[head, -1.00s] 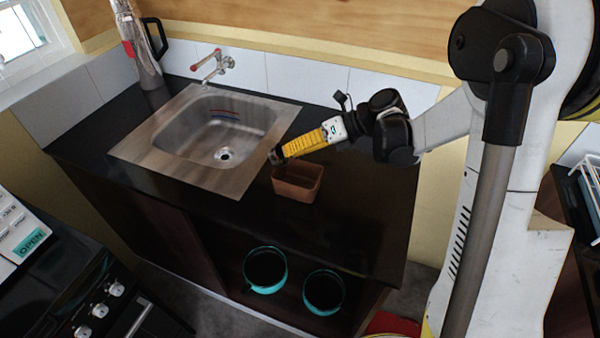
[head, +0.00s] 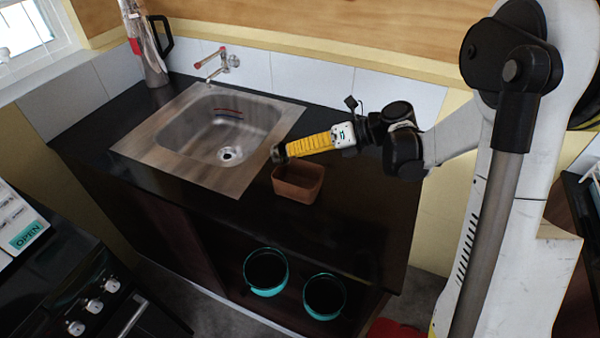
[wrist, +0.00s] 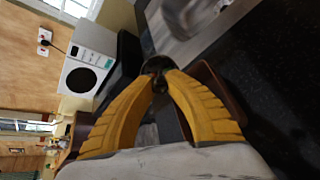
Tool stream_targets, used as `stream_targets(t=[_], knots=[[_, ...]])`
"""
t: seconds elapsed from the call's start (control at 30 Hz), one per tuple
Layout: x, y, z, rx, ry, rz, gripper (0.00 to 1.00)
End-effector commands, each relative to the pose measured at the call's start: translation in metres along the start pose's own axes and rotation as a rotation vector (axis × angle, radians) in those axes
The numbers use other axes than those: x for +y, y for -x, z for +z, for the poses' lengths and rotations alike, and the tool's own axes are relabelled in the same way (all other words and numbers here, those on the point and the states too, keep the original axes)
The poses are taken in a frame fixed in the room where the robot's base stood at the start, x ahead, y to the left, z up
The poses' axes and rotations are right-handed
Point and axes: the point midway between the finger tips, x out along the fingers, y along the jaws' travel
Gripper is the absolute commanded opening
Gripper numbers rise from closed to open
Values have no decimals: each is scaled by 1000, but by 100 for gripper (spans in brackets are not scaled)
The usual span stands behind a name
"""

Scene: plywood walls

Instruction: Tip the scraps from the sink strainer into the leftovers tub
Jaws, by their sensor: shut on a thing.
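My gripper (head: 281,153) has yellow fingers and is over the counter, between the sink and the leftovers tub. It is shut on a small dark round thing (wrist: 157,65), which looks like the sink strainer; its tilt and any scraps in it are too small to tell. The leftovers tub (head: 298,184) is an open reddish-brown box on the counter, just below and right of the fingertips. In the wrist view the tub (wrist: 222,92) is partly hidden behind the right finger. The sink (head: 222,128) lies left of the gripper, its round drain showing.
The black counter (head: 365,190) is bare right of the tub. A tap (head: 217,66) stands behind the sink, and a tall jug (head: 148,55) at the back left. Two teal-rimmed containers (head: 266,290) (head: 325,314) sit below the counter. A stove (head: 95,300) is at front left.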

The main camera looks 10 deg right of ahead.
Motion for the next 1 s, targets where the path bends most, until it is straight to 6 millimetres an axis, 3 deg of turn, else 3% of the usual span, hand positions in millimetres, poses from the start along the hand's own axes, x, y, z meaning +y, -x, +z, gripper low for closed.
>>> stream_targets(t=[1.0], knots=[[3,-6,-6,-97,0,97,0]])
